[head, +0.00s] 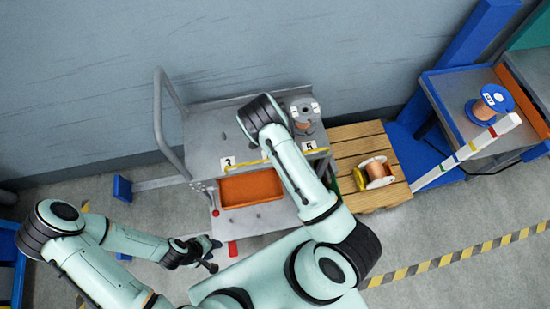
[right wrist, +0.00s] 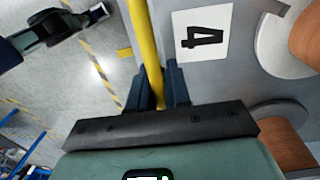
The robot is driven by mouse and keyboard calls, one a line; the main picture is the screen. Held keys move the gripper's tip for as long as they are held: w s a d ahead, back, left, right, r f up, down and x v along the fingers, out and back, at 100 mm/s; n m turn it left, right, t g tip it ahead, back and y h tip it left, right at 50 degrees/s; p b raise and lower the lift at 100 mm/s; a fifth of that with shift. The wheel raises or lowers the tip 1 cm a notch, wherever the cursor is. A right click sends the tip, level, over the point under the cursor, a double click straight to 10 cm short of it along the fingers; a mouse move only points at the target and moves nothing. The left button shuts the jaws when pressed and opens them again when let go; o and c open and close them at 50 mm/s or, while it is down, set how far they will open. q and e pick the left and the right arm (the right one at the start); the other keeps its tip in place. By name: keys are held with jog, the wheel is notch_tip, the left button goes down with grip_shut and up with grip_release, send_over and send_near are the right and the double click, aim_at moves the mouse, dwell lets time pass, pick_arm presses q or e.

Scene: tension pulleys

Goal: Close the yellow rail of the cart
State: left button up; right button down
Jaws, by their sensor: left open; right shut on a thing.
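The grey cart (head: 205,122) stands against the wall in the head view, with numbered labels on its top. Its yellow rail (head: 243,162) runs along the front edge, partly hidden by my right arm. In the right wrist view the yellow rail (right wrist: 143,40) passes between the fingers of my right gripper (right wrist: 164,85), which is shut on it beside a label marked 4. My right gripper is hidden in the head view. My left gripper (head: 210,253) is open and empty, in front of the cart and low at its left.
An orange bin (head: 252,188) sits on the cart's lower shelf. A wire spool (head: 304,112) stands on the cart's top. A wooden pallet (head: 345,155) with another spool (head: 376,172) is close on the right. A blue-edged table (head: 455,112) stands farther right.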

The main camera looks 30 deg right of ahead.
jog(key=shift+w+g, duration=0.15)
jog(key=shift+g, duration=0.35)
jog(key=shift+y, duration=0.3)
jog(key=c, duration=1.2)
grip_release()
jog(key=shift+f, duration=0.1)
jog(key=shift+o, duration=0.2)
jog(key=a+v, duration=0.1)
jog(key=v, duration=1.2)
jog(key=shift+d, duration=0.45)
jog(key=shift+w, duration=0.1)
